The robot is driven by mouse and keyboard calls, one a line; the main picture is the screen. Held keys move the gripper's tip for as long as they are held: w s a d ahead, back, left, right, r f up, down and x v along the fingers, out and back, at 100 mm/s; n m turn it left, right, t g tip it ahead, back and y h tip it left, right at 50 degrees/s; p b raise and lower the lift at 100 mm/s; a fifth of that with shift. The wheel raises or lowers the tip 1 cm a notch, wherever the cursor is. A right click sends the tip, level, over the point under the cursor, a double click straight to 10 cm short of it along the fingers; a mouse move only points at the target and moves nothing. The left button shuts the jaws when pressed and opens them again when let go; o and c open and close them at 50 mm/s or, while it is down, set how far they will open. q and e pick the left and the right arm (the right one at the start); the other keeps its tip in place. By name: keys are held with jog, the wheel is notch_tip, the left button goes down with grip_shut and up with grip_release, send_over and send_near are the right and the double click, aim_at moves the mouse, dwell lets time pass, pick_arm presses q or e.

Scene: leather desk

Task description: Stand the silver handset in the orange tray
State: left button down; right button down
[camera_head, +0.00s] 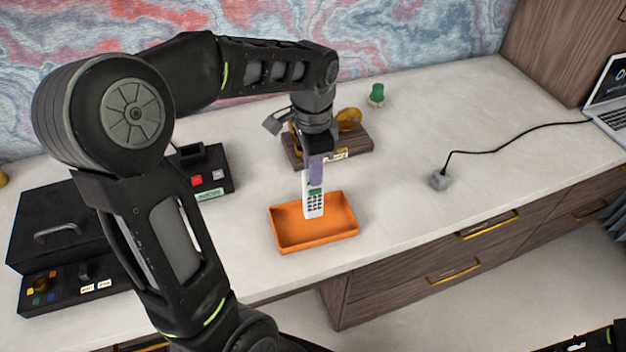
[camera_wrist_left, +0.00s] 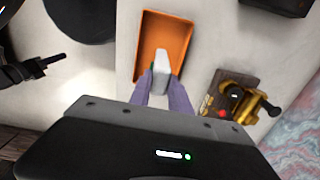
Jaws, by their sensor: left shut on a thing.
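The silver handset (camera_head: 314,201) is upright, keypad facing the head camera, over the orange tray (camera_head: 290,237). My left gripper (camera_head: 316,170) is shut on its upper end from above. In the left wrist view the handset (camera_wrist_left: 161,62) is seen end-on between the purple fingertips of the left gripper (camera_wrist_left: 161,84), within the outline of the orange tray (camera_wrist_left: 150,37). The handset's lower end appears inside the tray, near its middle; I cannot tell whether it touches the tray floor. My right gripper is not clearly in view.
A wooden stand with brass parts (camera_head: 357,141) is just behind the tray. A black box with red and white buttons (camera_head: 205,180) is left of it. A green-topped object (camera_head: 376,94) stands farther back. A grey cube with a cable (camera_head: 440,180) and laptop (camera_head: 612,95) are right. The desk right of the tray is clear.

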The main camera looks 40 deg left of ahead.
pick_arm(q)
jog(key=shift+f, duration=1.85)
jog(key=shift+f, duration=0.2)
jog(key=c, duration=1.2)
grip_release()
jog(key=shift+r, duration=0.15)
notch_tip(320, 180, up, 12)
jog(key=shift+r, duration=0.1)
